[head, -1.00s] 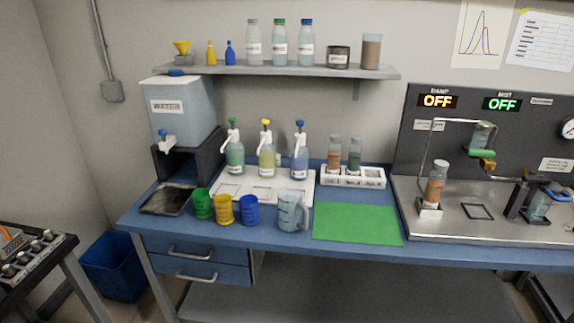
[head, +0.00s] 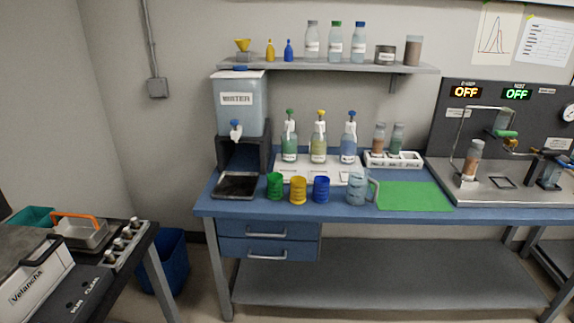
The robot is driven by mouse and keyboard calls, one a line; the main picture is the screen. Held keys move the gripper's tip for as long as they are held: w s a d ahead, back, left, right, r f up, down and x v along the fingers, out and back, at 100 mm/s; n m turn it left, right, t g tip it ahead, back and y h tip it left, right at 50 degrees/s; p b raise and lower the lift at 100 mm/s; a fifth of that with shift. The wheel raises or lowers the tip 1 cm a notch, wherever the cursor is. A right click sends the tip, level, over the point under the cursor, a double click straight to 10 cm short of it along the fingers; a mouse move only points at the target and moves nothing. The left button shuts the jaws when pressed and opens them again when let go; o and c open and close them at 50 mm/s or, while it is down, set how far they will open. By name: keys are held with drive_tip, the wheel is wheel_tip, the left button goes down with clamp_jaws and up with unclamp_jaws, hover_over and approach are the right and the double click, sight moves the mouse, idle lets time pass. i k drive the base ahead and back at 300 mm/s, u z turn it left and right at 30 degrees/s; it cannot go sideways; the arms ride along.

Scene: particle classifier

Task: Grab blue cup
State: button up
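The blue cup (head: 321,189) stands upright near the front edge of the blue workbench (head: 222,206). It is the rightmost of three small cups in a row. The yellow cup (head: 298,190) is just left of it, and the green cup (head: 274,186) is left of that. A clear handled jug (head: 358,190) stands to the right of the blue cup, with a gap between them. My gripper is not in view.
A water dispenser (head: 240,104) and dark tray (head: 236,185) stand left of the cups. Pump bottles (head: 319,143) stand behind them. A green mat (head: 412,195) lies to the right. A machine table (head: 142,243) stands at front left; floor shows between it and the bench.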

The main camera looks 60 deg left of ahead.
sight(322, 182)
drive_tip(key=k, duration=0.25)
drive_tip(key=u, duration=2.45)
